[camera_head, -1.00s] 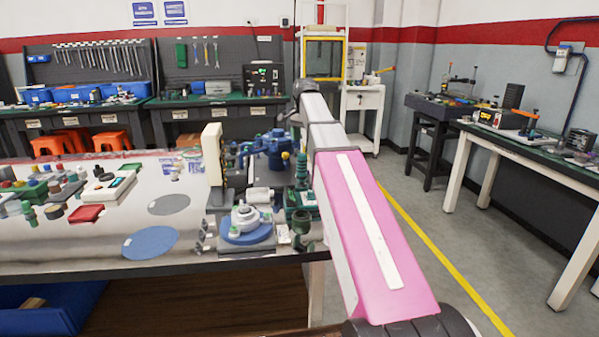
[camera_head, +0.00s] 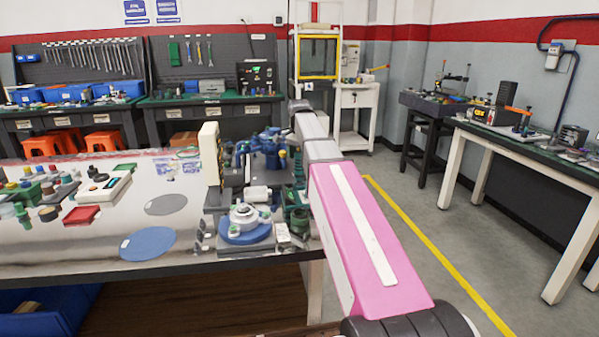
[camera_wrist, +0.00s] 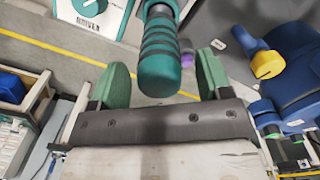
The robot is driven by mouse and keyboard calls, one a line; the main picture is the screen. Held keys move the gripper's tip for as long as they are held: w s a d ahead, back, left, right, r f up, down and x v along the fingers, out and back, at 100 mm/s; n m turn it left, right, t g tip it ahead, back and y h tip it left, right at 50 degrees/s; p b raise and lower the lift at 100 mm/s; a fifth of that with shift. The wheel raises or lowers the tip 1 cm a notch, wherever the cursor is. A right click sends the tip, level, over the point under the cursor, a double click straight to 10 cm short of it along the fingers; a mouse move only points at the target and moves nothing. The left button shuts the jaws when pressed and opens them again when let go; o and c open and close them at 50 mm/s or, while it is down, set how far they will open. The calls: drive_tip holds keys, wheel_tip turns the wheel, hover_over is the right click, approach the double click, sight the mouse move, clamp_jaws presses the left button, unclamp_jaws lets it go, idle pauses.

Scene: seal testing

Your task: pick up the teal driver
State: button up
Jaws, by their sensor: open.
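The teal driver (camera_wrist: 167,71) shows in the wrist view as a ribbed teal handle with dark bands. Its rounded end points down the picture toward my palm. My gripper (camera_wrist: 162,65) is open, with one green finger pad on each side of the handle. A gap shows between the handle and each pad, and I cannot tell how far the handle lies in depth from the pads. The driver's far end runs out of the top of the picture.
In the wrist view a white box with a teal dial (camera_wrist: 90,8) is at upper left, and a blue part with a yellow knob (camera_wrist: 267,65) is at right. The bench (camera_head: 110,240) holds a bearing on a blue disc (camera_head: 246,236) and a blue valve (camera_head: 266,150) near my arm.

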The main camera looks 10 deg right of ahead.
wheel_tip(320, 180, down, 2)
drive_tip(key=shift+f, duration=0.15)
drive_tip(key=c, duration=1.2)
